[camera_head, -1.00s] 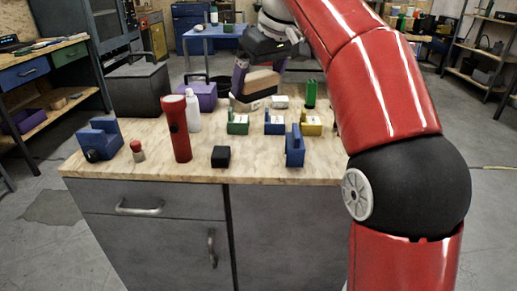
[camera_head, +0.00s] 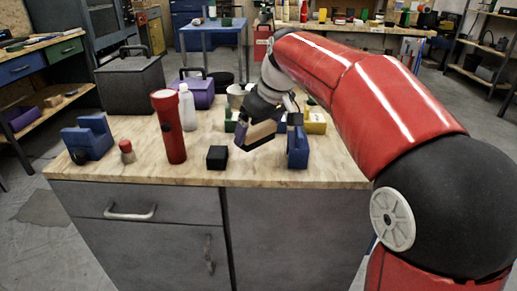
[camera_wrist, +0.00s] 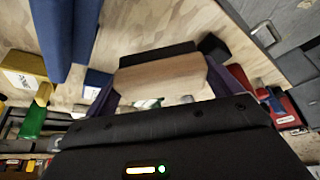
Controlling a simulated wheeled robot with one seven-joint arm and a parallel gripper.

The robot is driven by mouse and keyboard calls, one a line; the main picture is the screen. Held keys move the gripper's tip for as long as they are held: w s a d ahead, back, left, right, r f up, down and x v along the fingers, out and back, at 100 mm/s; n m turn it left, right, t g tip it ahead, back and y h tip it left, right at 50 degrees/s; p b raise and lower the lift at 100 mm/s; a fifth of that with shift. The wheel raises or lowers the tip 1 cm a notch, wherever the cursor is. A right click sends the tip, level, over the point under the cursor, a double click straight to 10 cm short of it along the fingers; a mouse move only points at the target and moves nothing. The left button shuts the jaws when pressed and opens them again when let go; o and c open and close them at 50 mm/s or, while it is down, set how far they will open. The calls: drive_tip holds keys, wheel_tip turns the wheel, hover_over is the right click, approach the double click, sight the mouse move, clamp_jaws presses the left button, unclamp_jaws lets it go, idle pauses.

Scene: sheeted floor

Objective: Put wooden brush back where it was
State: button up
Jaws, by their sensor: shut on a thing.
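The wooden brush (camera_wrist: 160,78) shows in the wrist view as a light wooden block with a dark strip along its far side. My gripper (camera_head: 258,136) is shut on it, with a purple finger at each end of the block. In the head view the gripper hangs over the front middle of the workbench top (camera_head: 130,185), between a black cube (camera_head: 217,157) and an upright blue tool (camera_head: 298,147). There the brush is mostly hidden by the fingers. I cannot tell its exact height above the bench.
A red flashlight (camera_head: 169,127) and white bottle (camera_head: 187,107) stand left of the gripper. A small red-capped item (camera_head: 127,151) and blue vise-like object (camera_head: 89,138) are farther left. A yellow block (camera_head: 315,121) is behind right; a purple box (camera_head: 197,92) is behind left.

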sight(262, 137)
drive_tip(key=shift+f+b, duration=0.3)
drive_tip(key=shift+f, duration=2.1)
drive_tip(key=o, duration=0.7)
drive_tip(key=shift+f, duration=0.1)
drive_tip(key=shift+o, duration=0.2)
drive_tip(key=shift+d+r, duration=0.1)
drive_tip(key=shift+r, duration=0.4)
drive_tip(key=p+v, duration=0.1)
drive_tip(key=v, duration=1)
drive_tip(key=shift+s, duration=0.2)
drive_tip(key=s+d+f+m+t+h, duration=0.1)
drive_tip(key=s+d+f+m, duration=0.3)
drive_tip(key=s, duration=0.7)
drive_tip(key=s+d+f+m+t+h, duration=0.1)
drive_tip(key=s+d+f+m, duration=0.3)
drive_tip(key=s+d+f, duration=0.4)
drive_tip(key=s+f+h, duration=0.1)
drive_tip(key=s+f, duration=0.3)
drive_tip(key=shift+d+m, duration=0.15)
drive_tip(key=shift+m, duration=0.15)
drive_tip(key=shift+f, duration=0.15)
